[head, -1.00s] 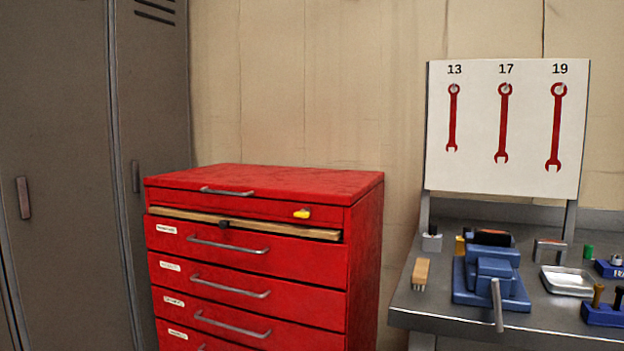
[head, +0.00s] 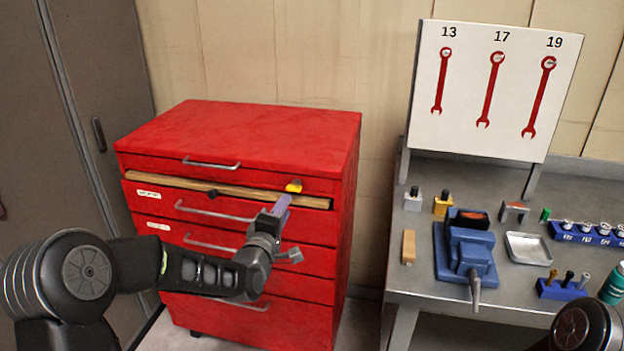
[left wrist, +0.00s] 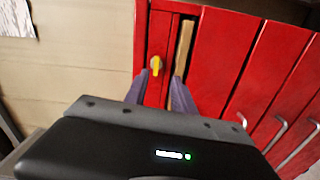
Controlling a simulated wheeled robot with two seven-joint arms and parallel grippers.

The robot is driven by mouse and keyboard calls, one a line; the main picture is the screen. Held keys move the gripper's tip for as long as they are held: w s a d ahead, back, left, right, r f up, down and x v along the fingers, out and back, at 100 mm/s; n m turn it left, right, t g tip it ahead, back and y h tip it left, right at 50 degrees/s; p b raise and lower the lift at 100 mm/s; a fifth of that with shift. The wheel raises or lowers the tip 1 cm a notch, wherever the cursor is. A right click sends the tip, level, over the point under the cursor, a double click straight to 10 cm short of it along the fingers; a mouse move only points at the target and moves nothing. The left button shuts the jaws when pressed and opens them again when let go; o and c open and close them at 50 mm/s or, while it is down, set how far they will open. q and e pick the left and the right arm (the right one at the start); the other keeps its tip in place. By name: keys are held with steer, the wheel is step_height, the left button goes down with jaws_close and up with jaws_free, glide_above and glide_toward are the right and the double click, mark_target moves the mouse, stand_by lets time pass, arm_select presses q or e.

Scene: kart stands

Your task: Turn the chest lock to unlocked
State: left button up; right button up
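The yellow chest lock (head: 294,186) is a small knob at the right end of the red tool chest's top drawer front. The red tool chest (head: 240,140) stands against the wall. My left gripper (head: 283,203) is just in front of and below the lock in the head view. In the left wrist view its two purple fingers (left wrist: 160,84) are apart, with the yellow lock (left wrist: 156,64) showing between and beyond their tips. Nothing is held, and I cannot tell any contact with the lock. My right gripper is not in view.
A wooden strip (head: 250,190) runs under the top drawer. Drawer handles (head: 212,211) stick out below. To the right, a grey bench (head: 420,270) holds a blue vise (head: 465,250), a metal tray (head: 528,248) and small parts. A wrench board (head: 490,90) stands behind it.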

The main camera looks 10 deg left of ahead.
mark_target(293, 191)
arm_select(q)
steer(key=shift+s+r+n, duration=0.15)
steer(key=shift+r+n, duration=0.15)
steer(key=shift+n, duration=0.4)
steer(key=shift+w+d+p, duration=0.15)
steer(key=shift+w+p, duration=0.35)
steer(key=shift+w, duration=1.45)
steer(key=shift+w+d+p, duration=0.1)
steer(key=shift+w+p, duration=0.35)
steer(key=shift+w, duration=1.45)
steer(key=shift+c, duration=0.3)
jaws_close()
